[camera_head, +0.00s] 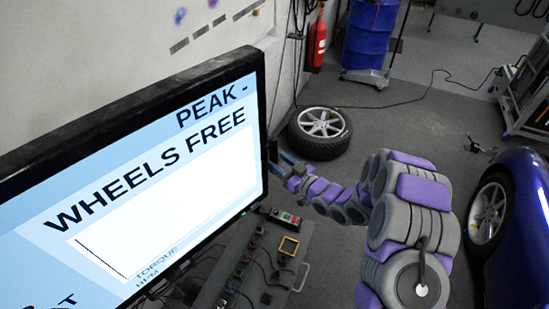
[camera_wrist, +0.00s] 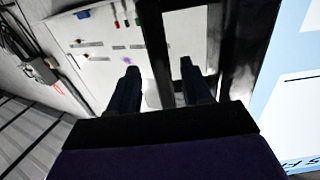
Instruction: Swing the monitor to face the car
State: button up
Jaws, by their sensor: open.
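The monitor (camera_head: 150,190) fills the left of the head view, its lit screen reading "WHEELS FREE" and "PEAK -" inside a black frame. Part of its screen also shows at the right of the wrist view (camera_wrist: 290,90). The blue car (camera_head: 522,215) is at the right edge of the head view, mostly cut off. My gripper (camera_head: 282,161) is beside the monitor's right edge. In the wrist view its two fingers (camera_wrist: 160,85) are apart, with a dark upright bar beyond and between them. I cannot tell whether they touch the frame.
A control panel (camera_head: 265,262) with buttons and cables stands below the monitor. A loose wheel (camera_head: 320,128) lies on the floor behind my gripper. A blue drum (camera_head: 369,35) and a red extinguisher (camera_head: 317,42) stand at the back. Open floor lies between the loose wheel and the car.

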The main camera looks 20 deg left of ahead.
aim_at(276, 159)
jog(key=x, duration=0.3)
jog(key=shift+s+f, duration=0.15)
jog(key=shift+s, duration=0.05)
jog(key=shift+w+a, duration=0.25)
jog(key=shift+a, duration=0.15)
jog(key=shift+d+r, duration=0.2)
jog(key=shift+d, duration=0.25)
jog(key=shift+a+f, duration=0.15)
jog(key=shift+a, duration=0.3)
jog(key=c, duration=0.6)
jog(key=shift+d, duration=0.15)
grip_shut()
